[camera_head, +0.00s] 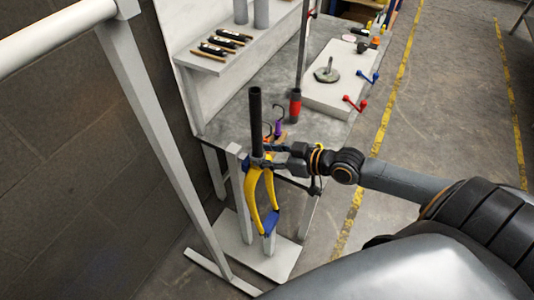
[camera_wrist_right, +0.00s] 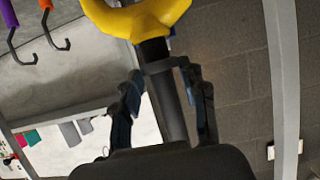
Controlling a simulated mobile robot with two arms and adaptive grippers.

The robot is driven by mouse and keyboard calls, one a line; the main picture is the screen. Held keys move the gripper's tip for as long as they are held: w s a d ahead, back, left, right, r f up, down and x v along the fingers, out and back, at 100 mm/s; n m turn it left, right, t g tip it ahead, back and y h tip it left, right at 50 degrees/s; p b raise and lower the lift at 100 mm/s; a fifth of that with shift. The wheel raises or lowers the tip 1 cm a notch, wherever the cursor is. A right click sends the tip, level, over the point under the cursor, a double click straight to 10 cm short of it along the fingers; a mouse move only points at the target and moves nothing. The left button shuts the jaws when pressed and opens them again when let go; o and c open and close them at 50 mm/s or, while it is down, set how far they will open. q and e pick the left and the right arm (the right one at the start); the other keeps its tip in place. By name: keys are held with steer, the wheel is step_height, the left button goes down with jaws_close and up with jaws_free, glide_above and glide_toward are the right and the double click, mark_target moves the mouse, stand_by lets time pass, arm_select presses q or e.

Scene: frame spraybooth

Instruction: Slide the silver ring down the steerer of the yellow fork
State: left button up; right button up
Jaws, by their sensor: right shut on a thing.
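The yellow fork (camera_head: 254,187) stands upright at a stand by the bench, its black steerer (camera_head: 256,120) pointing up and its legs down near blue parts. My right gripper (camera_head: 262,161) reaches in from the right at the foot of the steerer, just above the yellow crown. In the right wrist view, the yellow crown (camera_wrist_right: 142,19) is at the top. The silver ring (camera_wrist_right: 160,66) is around the steerer, a short black stretch away from the crown. My right gripper (camera_wrist_right: 163,72) has its fingers on both sides and is shut on the ring. My left gripper is out of view.
The grey workbench (camera_head: 229,112) stands behind the fork, with hooks and a red-and-black upright tool (camera_head: 295,105) on it. A white board (camera_head: 325,96) lies farther right. A pale metal frame post (camera_head: 155,135) stands left of the fork. The floor at right is clear.

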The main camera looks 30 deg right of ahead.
steer(key=shift+f, duration=0.3)
stand_by(0.5)
steer(key=o, duration=1)
steer(key=shift+s+d+r, duration=0.1)
steer(key=shift+s+d, duration=0.25)
steer(key=shift+s, duration=0.1)
steer(key=shift+v, duration=5.45)
